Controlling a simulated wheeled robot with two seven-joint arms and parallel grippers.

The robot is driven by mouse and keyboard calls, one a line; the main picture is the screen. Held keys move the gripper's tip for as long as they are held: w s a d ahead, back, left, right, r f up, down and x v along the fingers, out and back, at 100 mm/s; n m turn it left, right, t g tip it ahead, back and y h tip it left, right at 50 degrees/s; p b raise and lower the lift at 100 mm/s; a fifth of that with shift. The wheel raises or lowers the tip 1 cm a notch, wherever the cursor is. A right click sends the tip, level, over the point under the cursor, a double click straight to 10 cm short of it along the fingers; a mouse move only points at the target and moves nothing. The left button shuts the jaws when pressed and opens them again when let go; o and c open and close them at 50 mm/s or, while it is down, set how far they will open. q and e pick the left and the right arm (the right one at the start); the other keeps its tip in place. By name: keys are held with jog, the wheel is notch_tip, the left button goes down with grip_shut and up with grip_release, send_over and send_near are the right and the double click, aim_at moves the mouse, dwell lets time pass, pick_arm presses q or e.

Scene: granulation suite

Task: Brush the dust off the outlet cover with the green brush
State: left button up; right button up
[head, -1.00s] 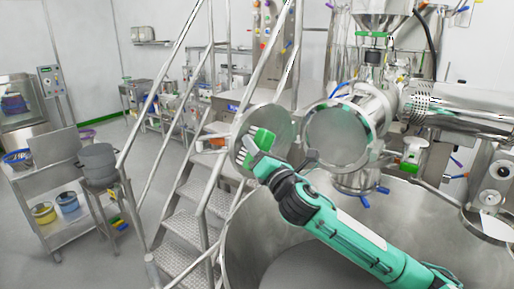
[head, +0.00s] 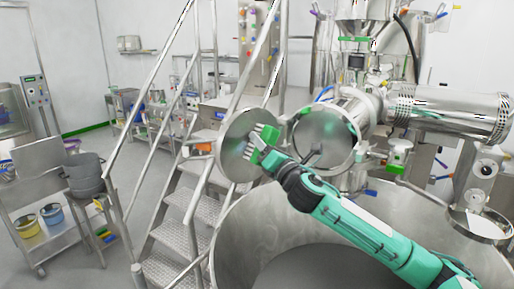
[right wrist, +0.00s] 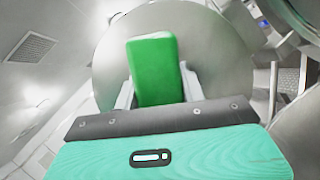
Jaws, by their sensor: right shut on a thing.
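The outlet cover (head: 232,150) is a round steel disc, swung open to the left of the round outlet opening (head: 322,137). My right gripper (head: 272,160) is shut on the green brush (head: 265,140). The brush's pale bristles point up and left, in front of the right part of the cover. I cannot tell whether they touch it. In the right wrist view, the green brush block (right wrist: 152,70) stands between the two fingers, with the cover (right wrist: 215,50) filling the view behind it. The bristles are hidden there. No dust can be made out. My left gripper is not in view.
A large steel bowl (head: 235,235) lies below my right arm. Metal steps with handrails (head: 190,205) stand to the left of the cover. A perforated steel cylinder (head: 450,113) sticks out at the right. A cart with buckets (head: 40,235) stands far left.

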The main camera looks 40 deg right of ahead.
aim_at(277, 141)
jog(key=shift+w+d+b, duration=0.2)
jog(key=shift+d+b, duration=0.05)
jog(key=shift+d, duration=0.95)
jog(key=shift+w+d+b, duration=0.15)
jog(key=shift+d+b, duration=0.1)
jog(key=shift+d, duration=0.95)
jog(key=shift+s+d+f+b, duration=0.2)
jog(key=shift+f+b, duration=0.15)
jog(key=shift+b, duration=0.2)
jog(key=s+b, duration=0.2)
jog(key=s, duration=0.1)
jog(key=s+b, duration=0.1)
jog(key=s, duration=0.1)
jog(key=shift+d+r, duration=0.2)
jog(key=shift+d, duration=0.1)
jog(key=shift+s, duration=0.1)
